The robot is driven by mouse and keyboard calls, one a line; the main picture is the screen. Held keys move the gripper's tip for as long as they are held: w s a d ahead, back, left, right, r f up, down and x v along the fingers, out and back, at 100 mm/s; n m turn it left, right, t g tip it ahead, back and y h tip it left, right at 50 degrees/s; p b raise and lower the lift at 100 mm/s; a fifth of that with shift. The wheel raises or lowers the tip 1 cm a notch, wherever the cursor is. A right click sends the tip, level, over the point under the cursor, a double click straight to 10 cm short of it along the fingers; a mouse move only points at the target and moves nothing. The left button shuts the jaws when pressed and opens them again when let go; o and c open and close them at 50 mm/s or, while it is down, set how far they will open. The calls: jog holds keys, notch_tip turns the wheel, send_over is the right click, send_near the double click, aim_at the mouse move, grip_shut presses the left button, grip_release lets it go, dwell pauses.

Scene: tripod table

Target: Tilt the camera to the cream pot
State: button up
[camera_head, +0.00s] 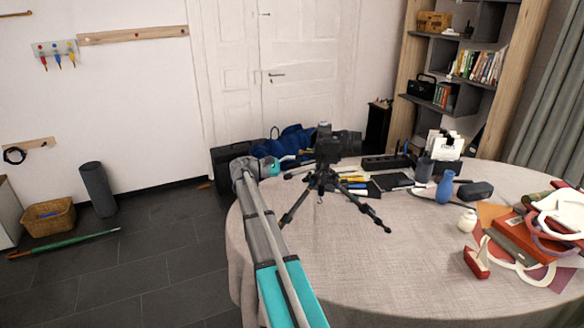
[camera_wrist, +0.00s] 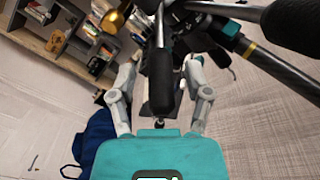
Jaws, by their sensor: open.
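The black camera (camera_head: 324,142) sits on a small tripod (camera_head: 322,182) standing on the round table. Its lens points right in the head view and looks roughly level. The cream pot (camera_head: 467,220) stands on the table to the right of the tripod, below the blue vase. My gripper (camera_head: 298,159) is just left of the camera and tripod head. In the wrist view my gripper (camera_wrist: 161,68) is open, and a dark handle (camera_wrist: 162,85) of the tripod shows between its two fingers. Whether the fingers touch it I cannot tell. The cream pot is not visible there.
The round table (camera_head: 365,265) has free cloth in front of the tripod. A blue vase (camera_head: 445,187), a dark case (camera_head: 475,190) and a red-brown book pile (camera_head: 525,235) lie to the right. Pens and dark pads lie behind the tripod. A shelf (camera_head: 455,65) stands behind.

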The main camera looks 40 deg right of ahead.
jog(key=shift+c, duration=0.3)
grip_shut()
jog(key=shift+d+r, duration=0.1)
jog(key=shift+r, duration=0.1)
